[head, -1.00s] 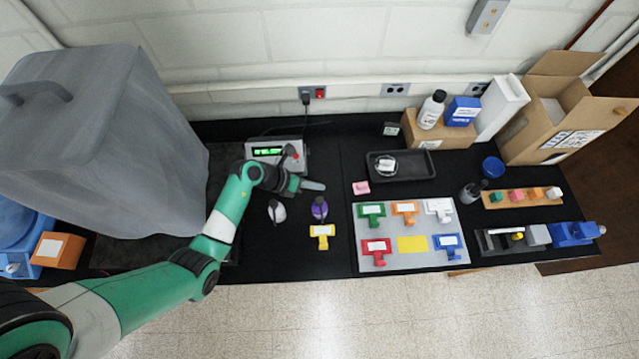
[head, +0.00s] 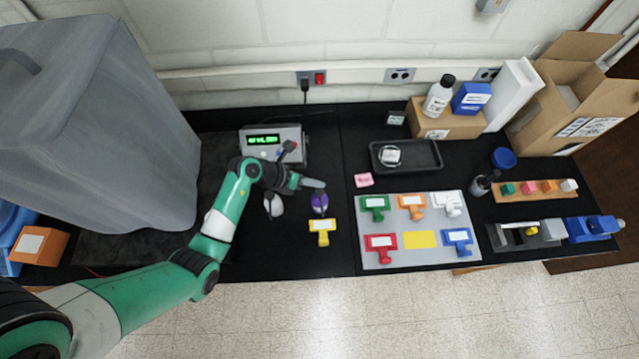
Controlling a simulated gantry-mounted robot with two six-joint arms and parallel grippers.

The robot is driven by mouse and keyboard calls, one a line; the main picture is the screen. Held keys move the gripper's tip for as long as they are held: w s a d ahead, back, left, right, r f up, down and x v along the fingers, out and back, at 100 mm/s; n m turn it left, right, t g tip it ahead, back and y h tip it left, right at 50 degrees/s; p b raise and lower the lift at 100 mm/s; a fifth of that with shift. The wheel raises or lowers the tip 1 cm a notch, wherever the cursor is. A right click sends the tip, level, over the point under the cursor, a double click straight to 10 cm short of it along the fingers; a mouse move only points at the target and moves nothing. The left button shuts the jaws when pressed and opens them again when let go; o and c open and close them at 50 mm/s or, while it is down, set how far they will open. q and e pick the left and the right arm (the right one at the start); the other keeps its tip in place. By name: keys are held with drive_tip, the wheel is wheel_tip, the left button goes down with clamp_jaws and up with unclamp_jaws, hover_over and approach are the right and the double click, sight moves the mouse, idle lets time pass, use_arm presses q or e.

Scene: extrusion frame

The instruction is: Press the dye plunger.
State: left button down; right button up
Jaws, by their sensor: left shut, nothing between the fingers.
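No part is plainly marked as the dye plunger. At the right, a low dark fixture (head: 510,237) with a yellow piece and a grey block (head: 551,229) stands in line with a blue block (head: 590,228) that has a round grey end. Left of the colored blocks is a small dark bottle (head: 482,186) with a narrow top. My left gripper (head: 314,184) is shut and empty, just above a purple-and-white rounded object (head: 319,203) in the picture; contact cannot be told. It is far left of the fixture and bottle. My right gripper is not in view.
A grey panel (head: 372,257) holds several colored clips; a yellow clip (head: 319,232) lies left of it. A meter (head: 264,139) with a green display stands behind my left arm. A black tray (head: 426,155) and cardboard boxes (head: 455,123) stand at the back right.

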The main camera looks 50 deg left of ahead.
sight(321, 192)
use_arm(q)
wheel_tip(321, 192, down, 3)
drive_tip(key=shift+r+b, duration=0.15)
drive_tip(key=shift+b, duration=0.25)
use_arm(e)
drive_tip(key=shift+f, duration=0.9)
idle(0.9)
use_arm(q)
drive_tip(key=shift+f, duration=0.4)
drive_tip(key=shift+f+b, duration=0.55)
drive_tip(key=shift+f, duration=0.3)
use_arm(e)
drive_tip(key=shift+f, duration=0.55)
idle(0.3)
use_arm(q)
drive_tip(key=shift+r+p, duration=1.25)
drive_tip(key=shift+p, duration=0.2)
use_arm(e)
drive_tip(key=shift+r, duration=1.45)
